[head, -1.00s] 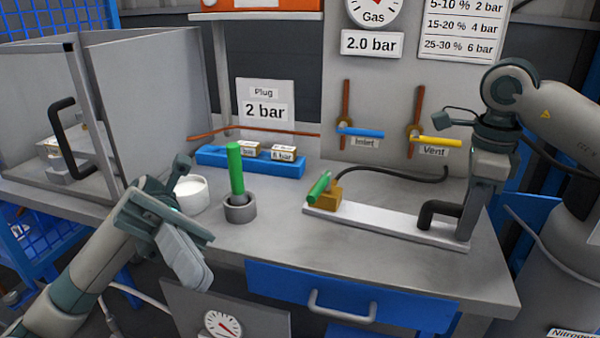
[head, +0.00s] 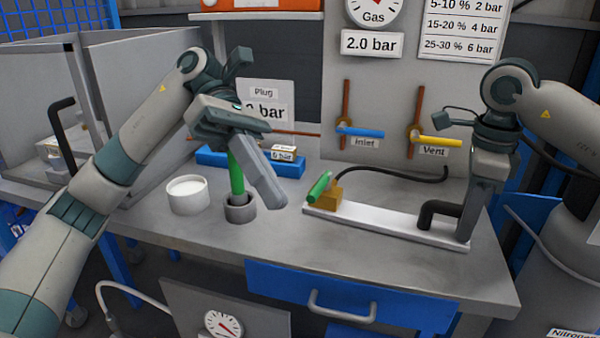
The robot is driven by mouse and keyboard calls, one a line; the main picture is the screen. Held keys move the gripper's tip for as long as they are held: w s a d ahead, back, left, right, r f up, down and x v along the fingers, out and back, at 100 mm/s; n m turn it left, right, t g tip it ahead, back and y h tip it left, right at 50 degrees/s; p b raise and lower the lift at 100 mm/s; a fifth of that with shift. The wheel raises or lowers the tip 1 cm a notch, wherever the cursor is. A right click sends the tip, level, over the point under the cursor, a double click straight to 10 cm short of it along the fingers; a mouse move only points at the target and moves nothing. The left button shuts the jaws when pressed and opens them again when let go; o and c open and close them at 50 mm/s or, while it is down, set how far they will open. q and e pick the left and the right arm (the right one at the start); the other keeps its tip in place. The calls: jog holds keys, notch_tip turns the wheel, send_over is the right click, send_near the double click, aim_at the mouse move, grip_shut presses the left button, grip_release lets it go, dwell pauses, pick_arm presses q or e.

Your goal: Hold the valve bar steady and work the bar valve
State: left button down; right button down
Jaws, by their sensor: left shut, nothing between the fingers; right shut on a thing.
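The valve bar (head: 385,222) is a pale flat bar on the bench at centre right. At its left end sits a brass valve block (head: 327,198) with a green lever (head: 319,186), which is tilted. A black handle (head: 432,211) stands at its right end. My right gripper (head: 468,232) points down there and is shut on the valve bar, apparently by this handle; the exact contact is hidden. My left gripper (head: 277,201) is shut and empty. It hangs above the bench, left of the valve block and apart from it.
A green rod (head: 236,178) in a grey cup (head: 240,210) stands close beside my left gripper, partly covered. A white tub (head: 187,195) stands left of it. A blue rack (head: 290,165) is behind. A black hose (head: 385,173) runs behind the bar to the panel.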

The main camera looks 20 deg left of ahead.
aim_at(320, 190)
pick_arm(q)
jog(key=w+a+r+t+y, duration=0.2)
jog(key=w+a+t+y, duration=0.1)
jog(key=w, duration=0.3)
jog(key=w+a+r+t+y, duration=0.3)
jog(key=w, duration=0.4)
jog(key=shift+w+r+t, duration=0.2)
jog(key=shift+r+t, duration=0.1)
jog(key=shift+t, duration=0.1)
jog(key=shift+f, duration=0.1)
jog(key=d+f, duration=0.7)
jog(key=f, duration=0.3)
jog(key=shift+s, duration=0.4)
